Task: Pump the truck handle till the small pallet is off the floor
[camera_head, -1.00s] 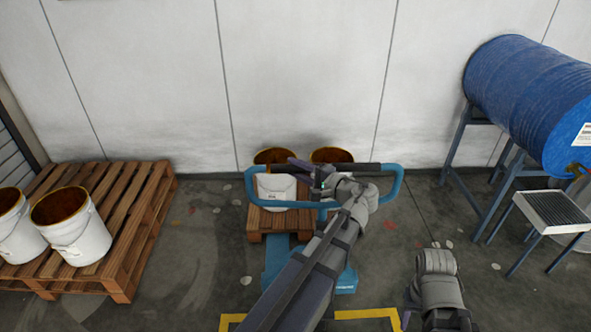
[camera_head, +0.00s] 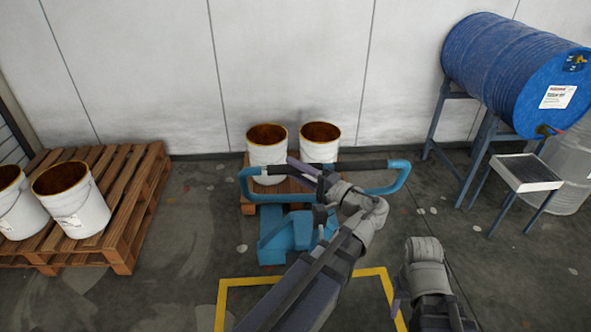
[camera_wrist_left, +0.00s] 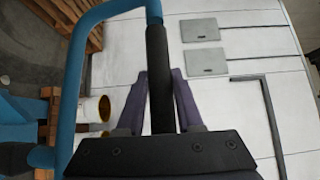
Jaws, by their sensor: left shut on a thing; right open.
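The truck handle (camera_head: 390,183) is a blue loop with a black grip bar, standing in front of the small pallet. My left gripper (camera_head: 322,182) is shut on the bar near its middle; the left wrist view shows the black grip (camera_wrist_left: 160,80) between its fingers. The blue truck body (camera_head: 283,235) is below the handle. The small wooden pallet (camera_head: 248,207) is behind it, mostly hidden, carrying two white pails (camera_head: 267,155) (camera_head: 319,150). I cannot tell whether it touches the floor. My right gripper (camera_head: 400,302) is open and empty at lower right, partly hidden by its wrist.
A larger pallet (camera_head: 122,240) with white pails stands at left. A blue drum (camera_head: 505,75) lies on a stand at right, with a small tray table (camera_head: 525,173) before it. Yellow floor marking (camera_head: 250,283) is near me. The wall is close behind the small pallet.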

